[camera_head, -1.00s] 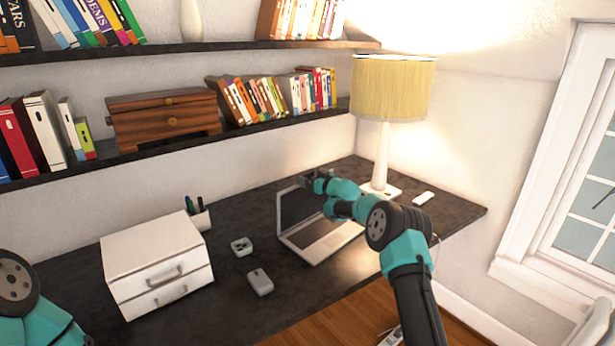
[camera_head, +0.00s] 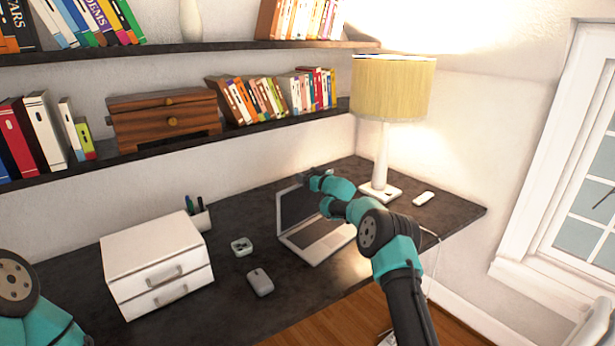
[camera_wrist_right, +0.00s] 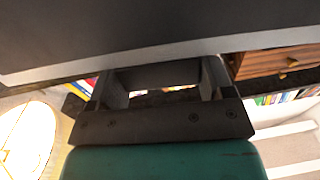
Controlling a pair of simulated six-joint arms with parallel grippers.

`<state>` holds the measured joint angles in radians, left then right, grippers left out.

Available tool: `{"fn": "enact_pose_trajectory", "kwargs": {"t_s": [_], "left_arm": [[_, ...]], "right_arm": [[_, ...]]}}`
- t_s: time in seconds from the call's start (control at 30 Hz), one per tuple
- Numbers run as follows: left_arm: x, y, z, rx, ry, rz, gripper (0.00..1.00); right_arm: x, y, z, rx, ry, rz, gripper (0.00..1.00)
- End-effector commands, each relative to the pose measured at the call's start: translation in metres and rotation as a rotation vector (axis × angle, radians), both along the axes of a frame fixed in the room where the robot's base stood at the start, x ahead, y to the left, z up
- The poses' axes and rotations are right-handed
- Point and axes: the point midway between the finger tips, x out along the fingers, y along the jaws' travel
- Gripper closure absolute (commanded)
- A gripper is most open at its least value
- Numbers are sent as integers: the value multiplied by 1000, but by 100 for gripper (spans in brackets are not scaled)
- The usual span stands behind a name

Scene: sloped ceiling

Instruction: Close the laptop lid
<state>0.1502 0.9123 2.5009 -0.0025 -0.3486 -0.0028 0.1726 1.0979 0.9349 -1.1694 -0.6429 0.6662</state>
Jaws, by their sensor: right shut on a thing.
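The laptop (camera_head: 318,240) sits on the dark desk with its lid (camera_head: 297,207) standing open. The keyboard half lies flat and faces the front. My right gripper (camera_head: 312,177) is at the top edge of the lid, near its right corner, and is shut on it. In the right wrist view the lid (camera_wrist_right: 130,30) fills the top of the picture as a dark panel with a grey edge, and the gripper's fingers (camera_wrist_right: 163,82) meet that edge. The fingertips are partly hidden behind the lid. Only part of my left arm shows at the lower left; its gripper is out of view.
A lamp (camera_head: 382,165) and a small white object (camera_head: 423,198) are at the right. Bookshelves hang above the desk.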

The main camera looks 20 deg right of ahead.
Motion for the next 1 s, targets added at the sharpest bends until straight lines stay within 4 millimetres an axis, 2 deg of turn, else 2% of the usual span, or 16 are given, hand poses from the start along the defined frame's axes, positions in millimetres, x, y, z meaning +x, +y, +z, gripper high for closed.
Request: {"fn": "enact_pose_trajectory", "kwargs": {"t_s": [0.03, 0.4, 0.77, 1.0], "left_arm": [[0, 0, 0, 0, 0, 0, 57], [0, 0, 0, 0, 0, 0, 57], [0, 0, 0, 0, 0, 0, 57], [0, 0, 0, 0, 0, 0, 57]], "right_arm": [[0, 0, 0, 0, 0, 0, 35], [0, 0, 0, 0, 0, 0, 68], [-7, -3, 0, 13, -28, 0, 68], [-23, -12, -3, 48, -97, 0, 68]]}}
